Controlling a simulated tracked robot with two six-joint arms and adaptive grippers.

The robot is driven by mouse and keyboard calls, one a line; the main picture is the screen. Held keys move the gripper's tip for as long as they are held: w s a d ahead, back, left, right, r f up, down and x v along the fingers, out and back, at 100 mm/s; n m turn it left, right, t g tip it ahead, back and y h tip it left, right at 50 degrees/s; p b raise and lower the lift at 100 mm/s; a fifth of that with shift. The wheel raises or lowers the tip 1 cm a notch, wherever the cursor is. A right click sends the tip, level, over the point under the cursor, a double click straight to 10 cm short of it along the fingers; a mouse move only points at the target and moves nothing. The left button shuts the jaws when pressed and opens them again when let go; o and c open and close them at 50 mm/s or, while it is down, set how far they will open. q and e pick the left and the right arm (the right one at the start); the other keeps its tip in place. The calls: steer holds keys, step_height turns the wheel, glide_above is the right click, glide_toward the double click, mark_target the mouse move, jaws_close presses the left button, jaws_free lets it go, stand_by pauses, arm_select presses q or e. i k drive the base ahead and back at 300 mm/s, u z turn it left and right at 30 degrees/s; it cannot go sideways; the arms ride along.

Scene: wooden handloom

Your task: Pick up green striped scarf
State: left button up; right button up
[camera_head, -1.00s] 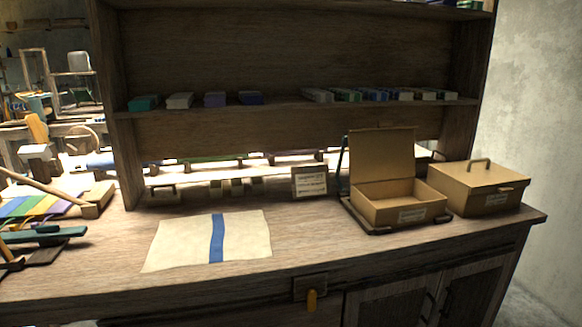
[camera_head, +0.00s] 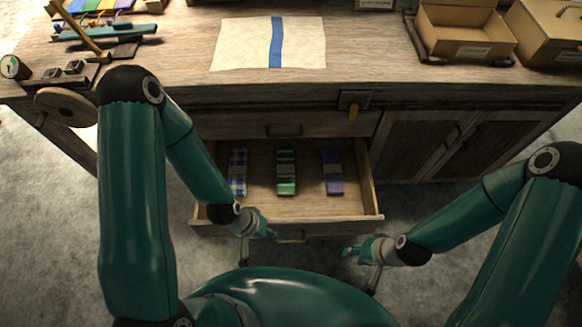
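The green striped scarf (camera_head: 286,172) lies folded in the middle of an open drawer (camera_head: 300,206), with a pale band around it. A blue checked scarf (camera_head: 238,172) lies to its left and a purple-blue scarf (camera_head: 333,172) to its right. My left gripper (camera_head: 268,234) is at the drawer's front edge, below and left of the green scarf. My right gripper (camera_head: 350,252) is in front of the drawer, lower right of it. Both are apart from the scarves. Their fingers are too small to tell open from shut.
A cream cloth with a blue stripe (camera_head: 240,42) lies on the worktop (camera_head: 180,62) above the drawer. An open box (camera_head: 460,45) and a closed box (camera_head: 550,30) stand at the right. A wooden disc (camera_head: 68,106) juts out at the left. Cupboard doors (camera_head: 420,145) are closed.

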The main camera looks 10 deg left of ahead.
mark_target(286, 181)
steer(key=z, duration=0.5)
steer(key=k, duration=1.25)
steer(key=u, duration=0.5)
steer(key=i, duration=0.5)
steer(key=z, duration=0.05)
